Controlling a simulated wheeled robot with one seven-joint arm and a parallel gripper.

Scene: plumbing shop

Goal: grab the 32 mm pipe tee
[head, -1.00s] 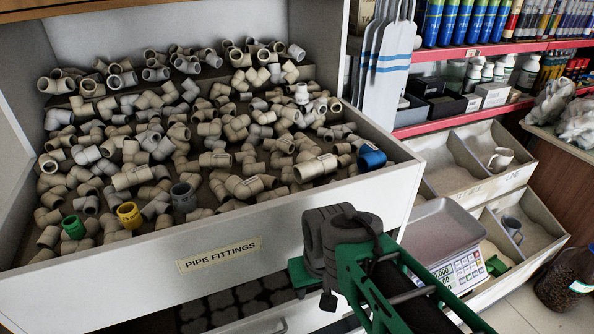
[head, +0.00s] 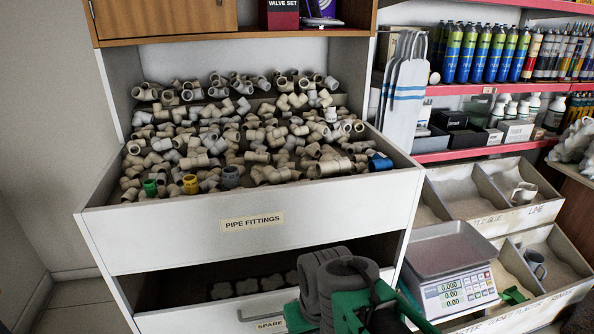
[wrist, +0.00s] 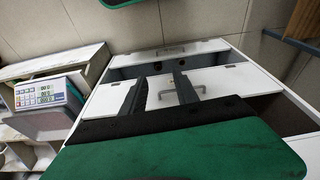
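The open drawer (head: 150,236) labelled "PIPE FITTINGS" is full of beige and grey plastic fittings (head: 255,157). A larger beige piece (head: 330,165) that looks like a tee lies near the front right. Sizes cannot be read, so I cannot tell which piece is the 32 mm tee. Green (head: 150,187), yellow (head: 190,183), dark grey (head: 231,176) and blue (head: 380,163) fittings lie along the front. My gripper (wrist: 160,85) is open and empty in the wrist view, its dark fingers apart. In the head view my green arm is low in front of the cabinet; its fingertips cannot be made out.
A lower drawer (head: 190,322) labelled "SPARE" stands partly open. A scale (head: 440,252) and sand-filled bins (head: 463,190) are to the right, below red shelves (head: 470,149) of bottles. A wooden shelf (head: 345,33) overhangs the fittings. The floor at left (head: 85,300) is clear.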

